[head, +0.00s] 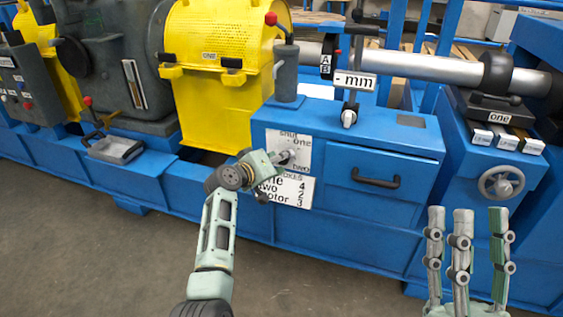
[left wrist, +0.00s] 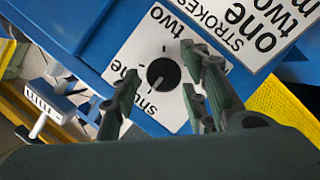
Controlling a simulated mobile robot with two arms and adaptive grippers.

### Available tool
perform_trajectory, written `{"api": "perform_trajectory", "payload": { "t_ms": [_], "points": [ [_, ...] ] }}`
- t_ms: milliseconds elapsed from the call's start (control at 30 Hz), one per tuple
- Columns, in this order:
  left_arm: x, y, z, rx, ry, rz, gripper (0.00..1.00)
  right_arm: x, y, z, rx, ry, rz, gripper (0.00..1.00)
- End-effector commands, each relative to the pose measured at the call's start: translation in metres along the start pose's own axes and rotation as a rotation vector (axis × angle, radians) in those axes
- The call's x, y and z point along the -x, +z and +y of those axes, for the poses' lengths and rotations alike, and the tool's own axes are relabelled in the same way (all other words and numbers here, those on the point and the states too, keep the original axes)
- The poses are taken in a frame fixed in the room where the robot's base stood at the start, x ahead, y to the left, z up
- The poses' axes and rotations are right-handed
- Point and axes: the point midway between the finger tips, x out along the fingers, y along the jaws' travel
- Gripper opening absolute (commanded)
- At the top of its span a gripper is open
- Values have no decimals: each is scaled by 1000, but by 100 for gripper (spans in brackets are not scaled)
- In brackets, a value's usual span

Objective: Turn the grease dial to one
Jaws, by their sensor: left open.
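The grease dial is a round black knob (left wrist: 163,74) on a white plate (left wrist: 140,52) with the words shut, one and two. A pale mark on the knob points to the lower left in the left wrist view; I cannot tell exactly which word it meets. In the head view the plate (head: 303,148) is on the blue cabinet front, and my left gripper (head: 278,160) largely hides the knob. My left gripper (left wrist: 165,95) is open, its fingers spread on either side of the knob; contact is unclear. My right gripper (head: 465,225) has its fingers raised and apart, away from the dial.
A white strokes card (head: 286,190) is below the dial plate. The blue cabinet has a drawer with a black handle (head: 376,178) to the right. A handwheel (head: 501,182) and yellow guard (head: 222,65) are farther off. The grey floor in front is clear.

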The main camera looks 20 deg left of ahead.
Motion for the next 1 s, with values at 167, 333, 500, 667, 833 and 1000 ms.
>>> {"api": "perform_trajectory", "payload": {
  "t_ms": [167,333,500,667,833,1000],
  "points": [
    [-6,0,0,0,0,1,41,2,-12,-1,-4,-2,61,40],
    [-7,0,0,0,0,1,41,1,-14,-2,-4,-2,72,40],
    [-7,0,0,0,0,1,37,1,-14,-1,-4,-2,71,40],
    [-7,0,0,0,0,1,23,1,-14,-2,-4,-2,70,40],
    [-7,0,1,0,1,0,8,1,-14,-2,-4,-2,70,40],
    [-7,0,1,0,2,0,0,1,-14,-2,-4,-2,69,40]
  ]
}}
